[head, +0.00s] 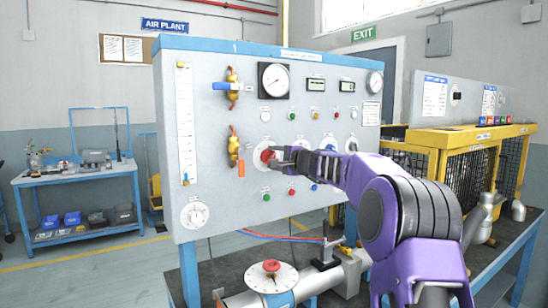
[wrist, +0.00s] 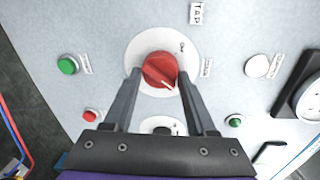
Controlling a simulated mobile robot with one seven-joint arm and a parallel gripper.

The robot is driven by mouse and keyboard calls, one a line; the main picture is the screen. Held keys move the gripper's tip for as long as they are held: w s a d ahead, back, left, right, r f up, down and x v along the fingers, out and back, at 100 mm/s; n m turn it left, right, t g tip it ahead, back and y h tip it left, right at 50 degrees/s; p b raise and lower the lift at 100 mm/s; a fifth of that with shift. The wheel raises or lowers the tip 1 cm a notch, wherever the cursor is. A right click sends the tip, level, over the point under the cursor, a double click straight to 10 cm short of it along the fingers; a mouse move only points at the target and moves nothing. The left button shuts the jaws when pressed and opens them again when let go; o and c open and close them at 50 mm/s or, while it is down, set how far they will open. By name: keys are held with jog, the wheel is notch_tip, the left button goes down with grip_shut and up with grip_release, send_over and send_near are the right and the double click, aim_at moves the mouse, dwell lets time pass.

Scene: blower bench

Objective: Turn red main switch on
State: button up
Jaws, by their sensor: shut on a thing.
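The red main switch (head: 267,156) is a round red knob on a white disc, left of centre on the grey panel in the head view. The fingertips hide part of the knob's edges.
Green (wrist: 67,64) and red (wrist: 90,115) buttons sit close by on the panel. Yellow valves (head: 233,146), a gauge (head: 274,79) and a level tube (head: 185,120) are left of and above the switch.

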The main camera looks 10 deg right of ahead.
jog(key=shift+m, duration=0.5)
jog(key=o, duration=1.4)
jog(key=shift+s+d, duration=0.1)
jog(key=b+v, duration=0.4)
jog(key=v, duration=1.3)
